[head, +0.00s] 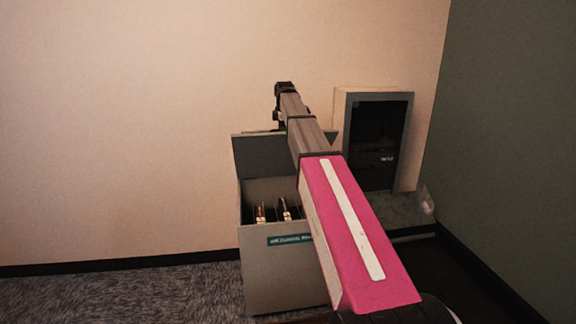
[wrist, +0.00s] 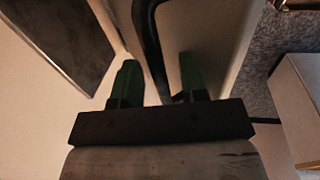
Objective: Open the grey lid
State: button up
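The grey box (head: 270,276) stands on the carpet in the head view, its top open. Its grey lid (head: 262,155) stands raised at the back of the opening, partly hidden by my arm. My gripper shows in the wrist view (wrist: 158,88) with its two green fingers apart. A pale panel with a dark curved strip (wrist: 150,35) lies between and beyond the fingers; I cannot tell whether this is the lid or whether the fingers touch it. In the head view the gripper is at the arm's far end, behind the lid's top edge, fingertips not clear.
Several upright items (head: 284,210) sit inside the box. A grey cabinet with a dark front (head: 340,150) stands behind it at right, against the wall. A dark green wall (head: 515,150) closes off the right. Carpet at the left (head: 120,295) is clear.

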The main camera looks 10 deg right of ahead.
jog(key=s+f, duration=1.1)
jog(key=shift+s+f, duration=0.25)
